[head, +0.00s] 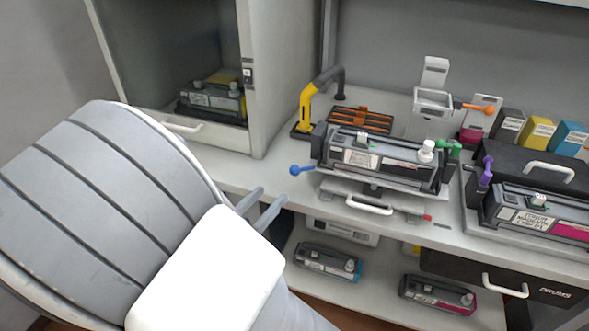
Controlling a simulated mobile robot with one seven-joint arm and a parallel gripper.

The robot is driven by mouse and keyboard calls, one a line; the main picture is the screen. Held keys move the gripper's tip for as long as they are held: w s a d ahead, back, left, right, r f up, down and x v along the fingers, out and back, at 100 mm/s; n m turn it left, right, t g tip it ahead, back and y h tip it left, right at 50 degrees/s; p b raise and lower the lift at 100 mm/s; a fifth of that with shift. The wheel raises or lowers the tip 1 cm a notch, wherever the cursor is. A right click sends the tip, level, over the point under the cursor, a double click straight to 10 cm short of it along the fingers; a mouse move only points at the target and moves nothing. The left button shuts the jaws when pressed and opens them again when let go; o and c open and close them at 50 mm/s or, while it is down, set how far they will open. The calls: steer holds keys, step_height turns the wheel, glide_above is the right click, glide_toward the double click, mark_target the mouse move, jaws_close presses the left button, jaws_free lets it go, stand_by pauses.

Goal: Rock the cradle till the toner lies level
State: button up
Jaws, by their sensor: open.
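A grey and black toner cartridge (383,162) with a pale label and a white cap lies in the cradle (345,186) in the middle of the bench. Its long side faces me and slopes down to the right in the picture. A blue-knobbed lever (297,170) sticks out at the cradle's left end, and green parts (449,148) show at its right. The toner inside cannot be made out. My gripper (273,194) is open and empty, in front of the bench edge, below the blue knob and apart from it in the picture.
A second cartridge (535,207) with a magenta mark sits at the right. A yellow and black curved arm (307,108) stands behind the cradle's left end. An open cabinet (190,125) holds another cartridge. More cartridges (328,262) lie on the lower shelf. A white handle (369,205) juts out in front.

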mark_target(291, 173)
steer(key=b+x, duration=0.1)
steer(key=x, duration=1)
jaws_close()
stand_by(1.1)
